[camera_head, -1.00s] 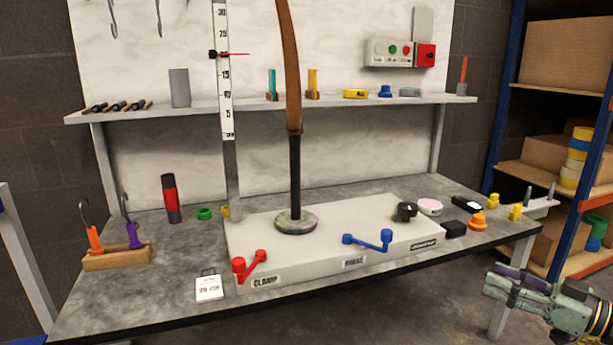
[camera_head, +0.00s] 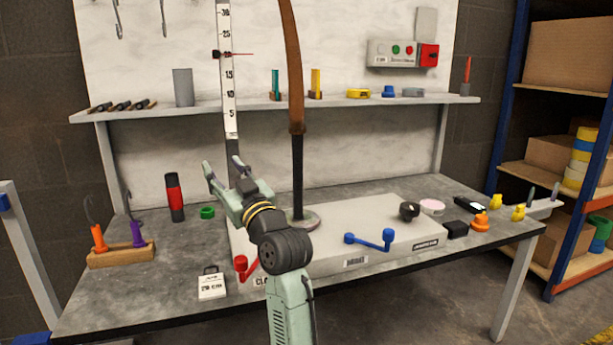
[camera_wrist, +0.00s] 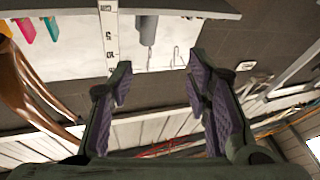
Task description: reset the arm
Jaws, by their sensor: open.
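My gripper (camera_head: 222,178) is in the head view above the bench, left of the dark post with the brown curved piece. Its fingers point up and away toward the back panel, and it is open and empty. In the wrist view the two purple-padded fingers (camera_wrist: 160,85) stand apart with nothing between them.
The white base (camera_head: 335,262) carries the brown curved piece (camera_head: 291,70) and a blue lever (camera_head: 370,240). The ruler (camera_head: 228,90) stands behind my gripper. A shelf (camera_head: 350,102) spans the back. A wooden holder (camera_head: 120,256) with hooks sits at left. A tag (camera_head: 212,286) lies at the front.

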